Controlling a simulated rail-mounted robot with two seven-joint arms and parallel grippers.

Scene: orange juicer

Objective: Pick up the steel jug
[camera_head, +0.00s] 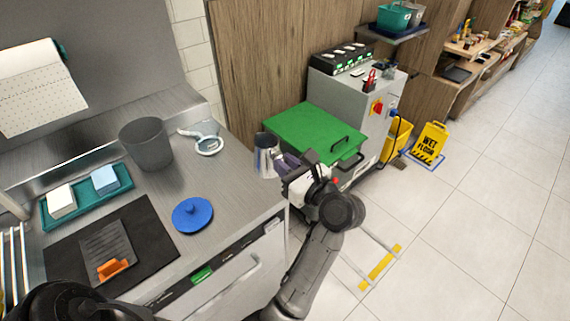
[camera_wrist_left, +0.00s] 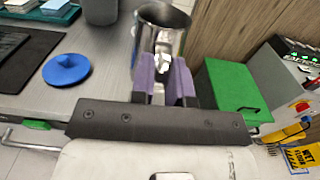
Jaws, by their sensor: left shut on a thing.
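The steel jug (camera_head: 265,158) is a shiny, open-topped metal vessel at the right end of the steel counter, roughly upright. It also shows at the top middle of the left wrist view (camera_wrist_left: 163,24). My left gripper (camera_head: 284,165) reaches it from the right. In the left wrist view its purple fingers (camera_wrist_left: 165,76) are closed on the jug's handle, on the near side of the body. The fingers hide part of the handle. I cannot tell whether the jug's base touches the counter. My right gripper is not in view.
On the counter (camera_head: 235,184) are a grey bin (camera_head: 147,145), a strainer (camera_head: 206,138), a blue lid (camera_head: 192,214), a teal tray (camera_head: 126,184) and a black mat (camera_head: 65,262). A green-lidded machine (camera_head: 312,133) stands beyond the jug. A yellow wet-floor sign (camera_head: 430,143) stands farther right.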

